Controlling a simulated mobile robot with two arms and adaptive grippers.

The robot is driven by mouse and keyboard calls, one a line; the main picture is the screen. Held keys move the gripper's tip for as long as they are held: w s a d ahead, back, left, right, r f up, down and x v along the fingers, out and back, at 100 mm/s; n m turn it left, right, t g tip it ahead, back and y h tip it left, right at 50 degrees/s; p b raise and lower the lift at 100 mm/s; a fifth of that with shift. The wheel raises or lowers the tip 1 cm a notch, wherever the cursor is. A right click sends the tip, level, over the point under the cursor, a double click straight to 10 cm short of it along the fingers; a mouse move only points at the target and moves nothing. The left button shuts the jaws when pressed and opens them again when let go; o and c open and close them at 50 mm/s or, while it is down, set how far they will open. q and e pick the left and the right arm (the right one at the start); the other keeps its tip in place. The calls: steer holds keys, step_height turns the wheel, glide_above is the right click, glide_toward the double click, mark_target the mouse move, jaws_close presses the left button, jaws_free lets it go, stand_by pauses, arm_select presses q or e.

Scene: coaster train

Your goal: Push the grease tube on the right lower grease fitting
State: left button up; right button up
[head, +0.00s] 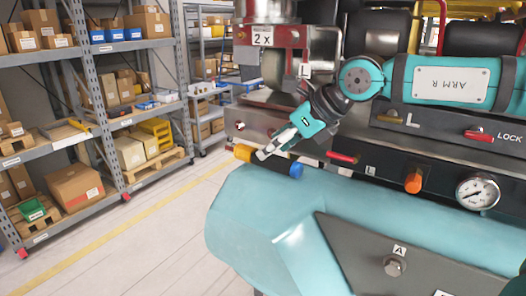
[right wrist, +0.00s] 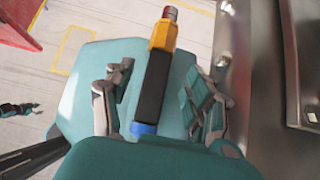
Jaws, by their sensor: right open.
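The grease tube is a cylinder with a black middle, a yellow end (head: 242,152) and a blue end (head: 297,170). It lies on the teal body (head: 255,205) of the machine. In the right wrist view the tube (right wrist: 153,85) shows a red tip beyond its yellow part. My right gripper (head: 279,147) is open over the tube. In the right wrist view its fingers (right wrist: 157,72) stand on both sides of the tube with gaps. I cannot tell which part is the right lower grease fitting.
The machine's dark front panel has a red-handled valve (head: 343,157), an orange knob (head: 413,183) and a gauge (head: 478,193). A grey plate (head: 370,250) with a bolt slopes at the front. Shelves (head: 95,80) stand left, with clear floor (head: 150,225) between.

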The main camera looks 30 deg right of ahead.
steer(key=p+x, duration=0.1)
steer(key=x, duration=0.2)
steer(key=shift+a, duration=0.1)
steer(key=shift+w+f, duration=0.15)
steer(key=shift+w, duration=0.05)
steer(key=shift+s, duration=0.15)
steer(key=shift+c, duration=0.5)
arm_select(q)
steer(key=shift+s+a+r, duration=0.25)
steer(key=shift+s+r, duration=0.05)
steer(key=shift+r, duration=0.2)
steer(key=shift+s+a+r, duration=0.2)
steer(key=shift+s+r, duration=0.1)
steer(key=shift+r, duration=0.15)
arm_select(e)
jaws_close()
